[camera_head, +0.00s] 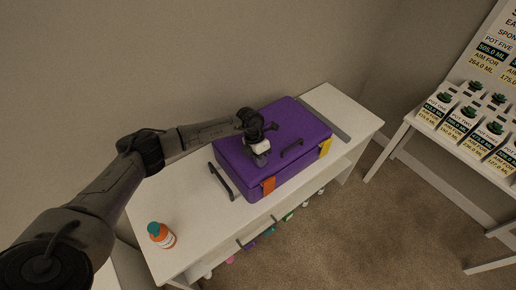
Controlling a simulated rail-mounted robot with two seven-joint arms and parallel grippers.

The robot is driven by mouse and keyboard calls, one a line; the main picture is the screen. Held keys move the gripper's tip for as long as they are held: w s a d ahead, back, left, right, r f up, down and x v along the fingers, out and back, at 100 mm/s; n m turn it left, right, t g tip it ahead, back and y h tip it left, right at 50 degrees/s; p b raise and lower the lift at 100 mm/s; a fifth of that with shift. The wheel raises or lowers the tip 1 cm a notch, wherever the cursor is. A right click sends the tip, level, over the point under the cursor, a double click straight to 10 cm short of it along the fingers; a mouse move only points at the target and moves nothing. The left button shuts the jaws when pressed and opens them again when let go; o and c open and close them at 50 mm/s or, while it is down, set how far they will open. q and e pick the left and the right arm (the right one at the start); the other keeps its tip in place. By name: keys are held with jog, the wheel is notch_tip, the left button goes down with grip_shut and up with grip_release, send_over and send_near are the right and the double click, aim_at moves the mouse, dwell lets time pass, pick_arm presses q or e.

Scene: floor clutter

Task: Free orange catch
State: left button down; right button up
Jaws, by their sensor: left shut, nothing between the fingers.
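A purple case (291,122) lies closed on the white bench. Its orange catch (268,186) is on the front face near the left corner. A yellow catch (326,147) is on the front face near the right corner. My left gripper (261,157) is over the left part of the case lid, behind and above the orange catch. It is shut and empty, pointing down. I cannot tell whether it touches the lid. My right gripper is not in view.
A black handle (220,182) is at the case's left side. An orange bottle with a teal cap (162,236) stands on the white bench (205,229) at the left. A grey strip (329,124) lies right of the case. Several small coloured items sit below. A table with labelled pots (470,125) is at right.

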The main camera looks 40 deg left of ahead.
aim_at(272, 178)
pick_arm(q)
jog(key=d, duration=0.2)
jog(key=d+f+p, duration=0.1)
jog(key=d, duration=0.1)
jog(key=shift+s, duration=0.35)
jog(key=shift+d, duration=0.15)
jog(key=shift+d+r, duration=0.1)
jog(key=shift+d, duration=0.05)
jog(key=shift+d, duration=0.2)
jog(key=shift+d+y+p, duration=0.1)
jog(key=shift+y+p, duration=0.2)
jog(key=shift+y, duration=0.1)
jog(key=shift+s+d+r, duration=0.1)
jog(key=shift+d, duration=0.05)
